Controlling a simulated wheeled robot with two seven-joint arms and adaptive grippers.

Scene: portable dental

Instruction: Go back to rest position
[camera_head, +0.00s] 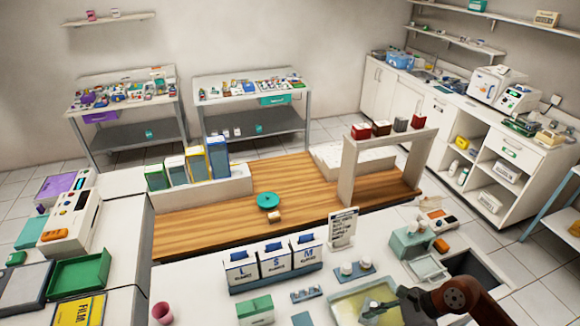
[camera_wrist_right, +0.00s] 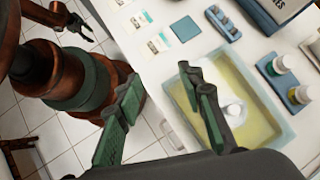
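My right gripper (camera_wrist_right: 165,115) is open in the right wrist view, its two green-padded fingers wide apart with nothing between them. One finger overlaps the pale tray (camera_wrist_right: 276,138) with yellow liquid; the other is over the floor side of the counter edge. In the head view the right gripper (camera_head: 374,311) shows at the bottom, over the tray (camera_head: 340,318), with my copper arm coming from the right. A small dark claw (camera_wrist_right: 72,22), likely my left gripper, shows at upper left; its finger state is unclear.
The white counter holds glove boxes (camera_head: 274,259), a blue bottle holder (camera_head: 352,270), a green box (camera_head: 255,309) and a pink cup (camera_head: 162,313). A sign (camera_head: 342,228) stands behind the tray. A sink opening (camera_head: 478,268) lies to the right.

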